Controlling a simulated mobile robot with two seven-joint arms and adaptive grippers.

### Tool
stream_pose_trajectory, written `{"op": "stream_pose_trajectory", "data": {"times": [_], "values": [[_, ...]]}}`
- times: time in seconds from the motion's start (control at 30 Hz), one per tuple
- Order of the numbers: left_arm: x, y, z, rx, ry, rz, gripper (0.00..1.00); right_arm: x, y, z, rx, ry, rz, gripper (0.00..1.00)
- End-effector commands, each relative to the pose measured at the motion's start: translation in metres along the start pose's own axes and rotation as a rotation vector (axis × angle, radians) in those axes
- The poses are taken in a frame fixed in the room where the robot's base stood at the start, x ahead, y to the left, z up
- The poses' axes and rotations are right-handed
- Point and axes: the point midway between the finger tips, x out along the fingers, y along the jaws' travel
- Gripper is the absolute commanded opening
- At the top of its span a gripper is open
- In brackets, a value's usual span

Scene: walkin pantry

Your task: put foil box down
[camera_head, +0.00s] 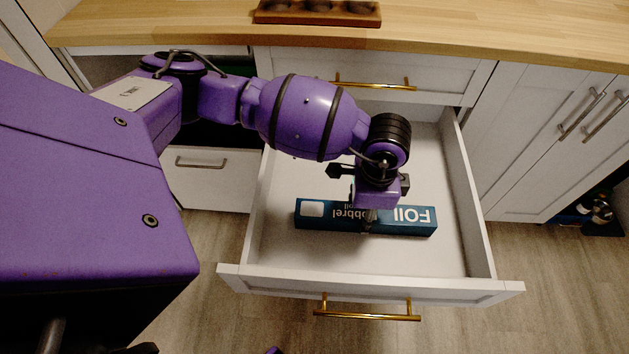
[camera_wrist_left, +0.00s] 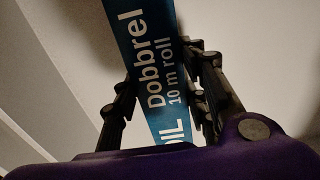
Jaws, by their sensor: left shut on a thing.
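The foil box (camera_head: 408,219) is a long dark teal box with white lettering. It lies lengthwise across the inside of the open white drawer (camera_head: 482,222), within its walls. Whether its underside touches the drawer floor I cannot tell. My left gripper (camera_head: 369,222) comes down from above and is shut on the box near its middle. In the left wrist view the box (camera_wrist_left: 150,60) runs between the two dark fingers of the gripper (camera_wrist_left: 165,105), one finger on each side. My right gripper is not in view.
The drawer's front panel with a gold handle (camera_head: 367,315) faces the open wooden floor. Bare drawer floor surrounds the box. A wooden countertop (camera_head: 440,30) with a dark wooden tray (camera_head: 318,14) lies behind. Closed white cabinets (camera_head: 545,130) stand on the right.

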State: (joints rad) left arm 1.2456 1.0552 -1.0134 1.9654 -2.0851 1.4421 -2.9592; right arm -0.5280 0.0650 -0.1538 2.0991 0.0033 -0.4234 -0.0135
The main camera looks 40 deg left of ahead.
Motion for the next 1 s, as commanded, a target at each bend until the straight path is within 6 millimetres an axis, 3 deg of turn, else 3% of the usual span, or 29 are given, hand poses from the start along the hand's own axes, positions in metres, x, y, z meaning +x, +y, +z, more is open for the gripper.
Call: {"op": "stream_pose_trajectory", "data": {"times": [0.23, 0.27, 0.4, 0.77, 1.0], "values": [[0.002, -0.002, -0.002, 0.001, 0.003, -0.004, 0.08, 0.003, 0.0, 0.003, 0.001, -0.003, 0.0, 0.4], [0.001, -0.001, -0.002, 0.001, 0.002, -0.004, 0.43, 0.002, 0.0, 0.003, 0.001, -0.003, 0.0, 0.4], [0.0, -0.002, -0.002, 0.001, 0.003, -0.004, 0.59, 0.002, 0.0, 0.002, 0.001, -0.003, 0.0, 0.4], [-0.004, -0.002, -0.003, 0.001, 0.004, -0.005, 0.59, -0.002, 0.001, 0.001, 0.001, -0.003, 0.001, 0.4], [-0.045, -0.003, -0.003, 0.002, 0.007, -0.01, 0.59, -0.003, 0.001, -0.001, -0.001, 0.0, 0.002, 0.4]]}}
